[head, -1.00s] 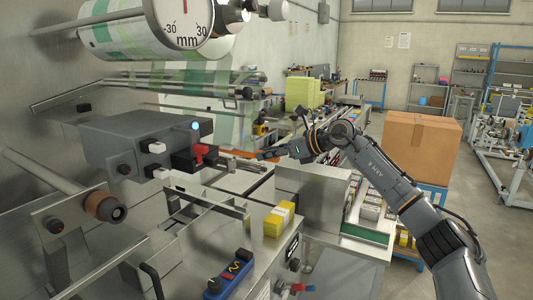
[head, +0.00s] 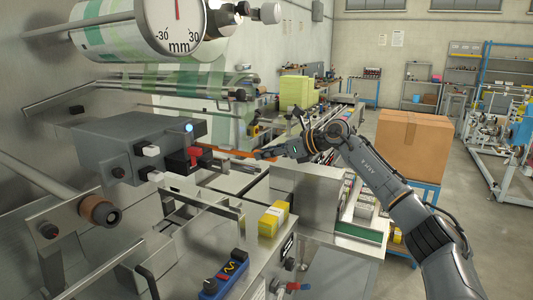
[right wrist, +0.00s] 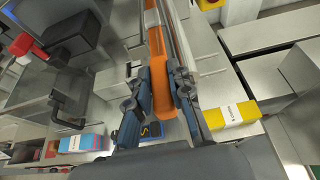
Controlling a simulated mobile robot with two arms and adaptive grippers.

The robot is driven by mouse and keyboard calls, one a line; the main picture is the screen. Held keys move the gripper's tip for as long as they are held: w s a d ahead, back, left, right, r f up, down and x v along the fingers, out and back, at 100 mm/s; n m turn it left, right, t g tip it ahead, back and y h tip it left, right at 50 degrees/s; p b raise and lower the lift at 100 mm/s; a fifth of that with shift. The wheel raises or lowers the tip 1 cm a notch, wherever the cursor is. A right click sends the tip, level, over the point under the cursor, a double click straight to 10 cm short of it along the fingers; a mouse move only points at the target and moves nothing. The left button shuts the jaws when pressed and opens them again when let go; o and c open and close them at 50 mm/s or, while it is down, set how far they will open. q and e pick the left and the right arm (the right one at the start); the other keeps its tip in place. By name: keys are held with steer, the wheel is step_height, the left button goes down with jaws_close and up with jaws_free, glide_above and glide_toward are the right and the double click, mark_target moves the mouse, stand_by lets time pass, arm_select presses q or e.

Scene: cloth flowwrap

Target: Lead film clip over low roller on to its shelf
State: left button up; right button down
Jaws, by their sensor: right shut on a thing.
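My right gripper (head: 264,154) reaches in from the right, in front of the machine. In the right wrist view, its two fingers (right wrist: 162,92) are shut on a long orange bar, which I take for the film clip (right wrist: 158,60). The clip's near end sticks out between the fingers, and its length runs away towards the top of the picture. Bright metal rods (right wrist: 182,42) run close beside it; I cannot tell whether they touch. Green-and-white film (head: 232,112) hangs behind in the head view. I cannot tell which rod is the low roller, nor pick out the shelf. My left gripper is out of view.
A grey control box (head: 130,145) with knobs and a red switch juts out at the left. A yellow pack (head: 273,219) stands on the machine top below my gripper. A blue pendant (head: 224,275) lies nearer. A cardboard box (head: 415,145) stands at the right.

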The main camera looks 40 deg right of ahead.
steer(key=shift+f+b, duration=0.75)
steer(key=shift+f, duration=0.65)
steer(key=shift+w+r, duration=0.1)
steer(key=shift+w+d+r+p, duration=0.1)
steer(key=shift+d+p, duration=0.15)
steer(key=shift+p, duration=0.05)
steer(key=w+d+p, duration=0.3)
steer(key=d+p, duration=0.1)
steer(key=d, duration=0.2)
steer(key=shift+d, duration=0.25)
steer(key=shift+f, duration=0.25)
